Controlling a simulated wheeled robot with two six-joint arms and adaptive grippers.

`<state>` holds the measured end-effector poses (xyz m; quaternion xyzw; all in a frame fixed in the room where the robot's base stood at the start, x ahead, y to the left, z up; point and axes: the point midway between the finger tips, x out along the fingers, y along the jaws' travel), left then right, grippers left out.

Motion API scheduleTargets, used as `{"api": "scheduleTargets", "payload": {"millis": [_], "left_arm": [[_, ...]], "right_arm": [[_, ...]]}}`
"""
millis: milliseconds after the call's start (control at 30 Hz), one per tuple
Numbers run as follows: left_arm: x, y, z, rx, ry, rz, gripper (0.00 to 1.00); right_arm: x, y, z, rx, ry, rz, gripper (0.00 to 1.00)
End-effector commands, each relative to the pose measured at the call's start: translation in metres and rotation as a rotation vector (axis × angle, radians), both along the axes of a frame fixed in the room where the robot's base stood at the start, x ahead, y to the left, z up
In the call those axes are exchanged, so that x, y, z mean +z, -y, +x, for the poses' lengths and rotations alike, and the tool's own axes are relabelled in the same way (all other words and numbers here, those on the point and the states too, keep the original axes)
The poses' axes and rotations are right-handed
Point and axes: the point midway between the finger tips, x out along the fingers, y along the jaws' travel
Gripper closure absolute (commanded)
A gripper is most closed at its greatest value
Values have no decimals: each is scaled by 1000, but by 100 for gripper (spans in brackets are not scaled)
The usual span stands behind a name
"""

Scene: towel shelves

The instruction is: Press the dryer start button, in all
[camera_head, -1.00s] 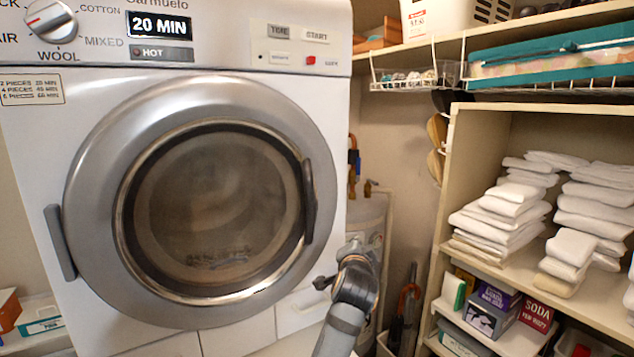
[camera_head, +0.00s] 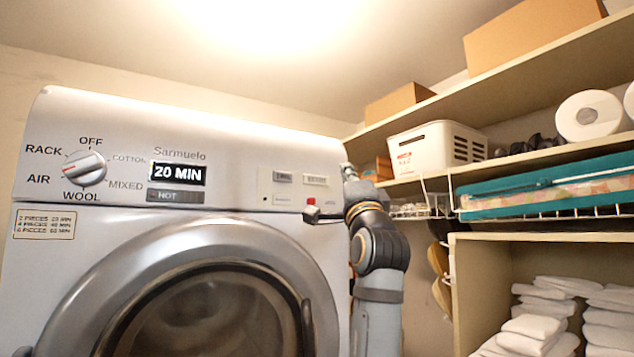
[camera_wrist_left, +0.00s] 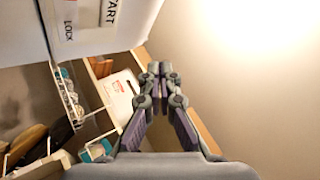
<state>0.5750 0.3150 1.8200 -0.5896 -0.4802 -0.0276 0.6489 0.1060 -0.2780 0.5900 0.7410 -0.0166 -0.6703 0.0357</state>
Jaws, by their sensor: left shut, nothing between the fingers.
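The white dryer (camera_head: 230,125) fills the left of the head view. Its start button (camera_head: 316,181), a small grey plate with a blurred label, sits at the right of the control panel, beside the time button (camera_head: 283,178). A small red piece (camera_head: 310,201) is below it. The START lettering (camera_wrist_left: 107,10) shows at the top of the left wrist view. My left gripper (camera_head: 347,170) is just right of the panel, apart from the start button and partly hidden by its own wrist. In the wrist view, its fingers (camera_wrist_left: 159,68) are shut and empty.
The display (camera_head: 177,174) reads 20 MIN, with HOT below. The dial (camera_head: 84,168) is at left. The space above the dryer is clear.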

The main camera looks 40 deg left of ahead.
Motion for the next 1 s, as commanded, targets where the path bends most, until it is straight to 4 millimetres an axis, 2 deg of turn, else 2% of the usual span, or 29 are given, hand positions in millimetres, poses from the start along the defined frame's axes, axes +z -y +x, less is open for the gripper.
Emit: {"api": "scheduleTargets", "payload": {"millis": [333, 800, 1000], "left_arm": [[0, -6, 3, 0, -2, -1, 100], [0, -65, 27, 0, -2, -2, 100], [0, -79, 33, -2, -1, -2, 100]], "right_arm": [[2, 0, 0, 0, 0, 0, 25], [17, 0, 0, 0, 0, 0, 25], [19, 0, 0, 0, 0, 0, 25]]}}
